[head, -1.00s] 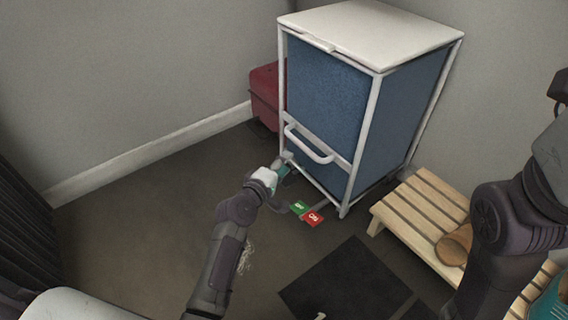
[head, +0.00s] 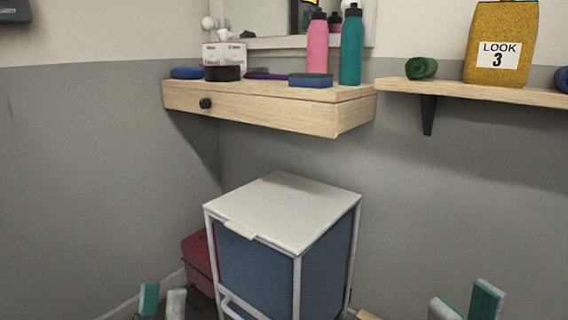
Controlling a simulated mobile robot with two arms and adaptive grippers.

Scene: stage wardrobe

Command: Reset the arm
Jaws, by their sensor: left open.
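My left gripper (head: 162,300) shows at the bottom edge in the head view, left of the blue hamper. Its two teal and white fingertips point up and stand apart, with nothing between them. My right gripper (head: 464,301) shows at the bottom right, also with its fingertips up, apart and empty. Both arms below the grippers are mostly cut off by the picture's edge.
A blue hamper (head: 258,270) with a white lid (head: 283,212) stands between the grippers, before a red case (head: 198,262). Above are a wooden drawer shelf (head: 250,107) with bottles and small items, and a right shelf (head: 470,91) holding a gold bag (head: 500,30).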

